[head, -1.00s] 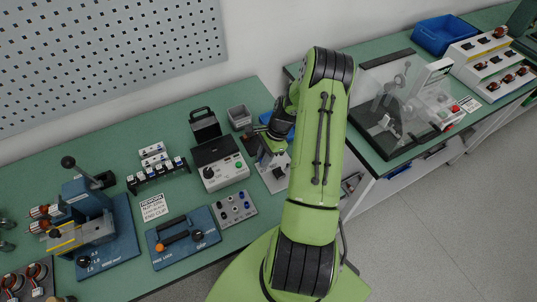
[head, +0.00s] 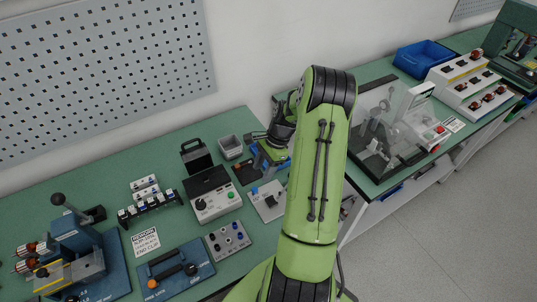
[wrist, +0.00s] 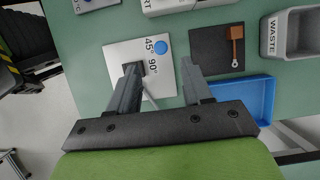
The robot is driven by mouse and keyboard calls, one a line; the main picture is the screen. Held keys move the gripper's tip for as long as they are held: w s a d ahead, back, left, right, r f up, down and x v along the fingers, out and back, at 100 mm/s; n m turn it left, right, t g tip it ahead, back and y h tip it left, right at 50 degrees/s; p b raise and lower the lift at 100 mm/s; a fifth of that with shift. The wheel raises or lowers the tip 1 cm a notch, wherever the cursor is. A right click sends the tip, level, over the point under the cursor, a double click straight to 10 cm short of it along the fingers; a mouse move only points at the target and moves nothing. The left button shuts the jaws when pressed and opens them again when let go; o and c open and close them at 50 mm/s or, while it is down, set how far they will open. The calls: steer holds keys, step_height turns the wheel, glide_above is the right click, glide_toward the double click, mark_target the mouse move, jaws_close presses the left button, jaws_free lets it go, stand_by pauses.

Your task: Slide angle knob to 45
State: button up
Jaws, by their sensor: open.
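A white angle plate (wrist: 112,55) lies on the green bench, marked 45° and 90°. It also shows in the head view (head: 279,211), left of my arm. It carries a round blue knob or button (wrist: 162,47) beside the marks and a dark block-shaped knob (wrist: 140,68); I cannot tell for certain which is the angle knob. My gripper (wrist: 158,72) is open and empty. Its left fingertip overlaps the dark knob in the picture; contact cannot be told. Its right fingertip is off the plate's right edge. In the head view my arm hides much of the gripper.
A blue tray (wrist: 245,98), a dark mat (wrist: 210,50) with a brown-orange piece and a grey WASTE bin (wrist: 290,35) lie right of the plate. A tester box (head: 213,195) and a button panel (head: 228,240) stand left of it in the head view.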

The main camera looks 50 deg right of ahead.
steer(key=v, duration=0.7)
steer(key=shift+p, duration=0.35)
steer(key=shift+w+r, duration=0.1)
